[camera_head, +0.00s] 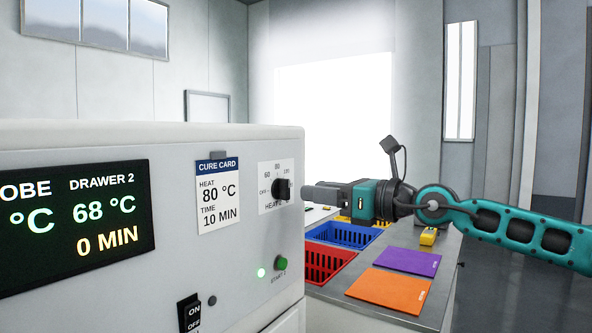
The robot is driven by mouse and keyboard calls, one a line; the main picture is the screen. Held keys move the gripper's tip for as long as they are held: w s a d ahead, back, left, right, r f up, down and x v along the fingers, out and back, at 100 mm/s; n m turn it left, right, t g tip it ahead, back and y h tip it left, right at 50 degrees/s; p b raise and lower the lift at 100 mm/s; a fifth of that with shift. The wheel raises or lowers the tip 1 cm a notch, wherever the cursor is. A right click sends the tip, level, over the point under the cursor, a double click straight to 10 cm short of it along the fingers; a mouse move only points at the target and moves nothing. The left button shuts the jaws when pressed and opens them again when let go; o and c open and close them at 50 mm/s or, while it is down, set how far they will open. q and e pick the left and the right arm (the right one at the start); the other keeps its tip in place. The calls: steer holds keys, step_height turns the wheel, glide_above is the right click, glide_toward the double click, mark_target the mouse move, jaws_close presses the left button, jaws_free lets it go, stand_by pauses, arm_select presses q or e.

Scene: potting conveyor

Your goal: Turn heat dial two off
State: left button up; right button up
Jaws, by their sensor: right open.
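The heat dial (281,189) is a black knob on a white scale plate (267,203) at the right end of the machine's front panel. The plate shows OFF, 60, 80 and a higher mark; its HEAT label is partly covered. My right gripper (306,193) comes in from the right, with its fingertips at or very close to the knob. It is open; whether it touches the knob I cannot tell. The knob's exact pointer setting is too small to read. My left gripper is not in view.
The display (75,222) reads drawer 2, 68 °C, 0 MIN. A cure card (218,194), a green start button (281,263) and an on/off switch (190,313) are on the panel. Behind are a red basket (326,262), a blue basket (343,234), and purple (407,261) and orange (390,290) mats.

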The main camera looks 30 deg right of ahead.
mark_target(289, 188)
steer(key=shift+w+a+r+p, duration=0.2)
steer(key=shift+w+a+p, duration=0.1)
steer(key=shift+w+p, duration=0.4)
steer(key=shift+p+x, duration=0.55)
steer(key=shift+x, duration=0.25)
steer(key=shift+f+p+x, duration=0.1)
steer(key=shift+p+x, duration=0.15)
steer(key=shift+x, duration=0.4)
steer(key=shift+f+p+x, duration=0.15)
steer(key=shift+p+x, duration=0.05)
steer(key=shift+x, duration=0.5)
steer(key=shift+s, duration=0.1)
steer(key=shift+c, duration=1.4)
jaws_close()
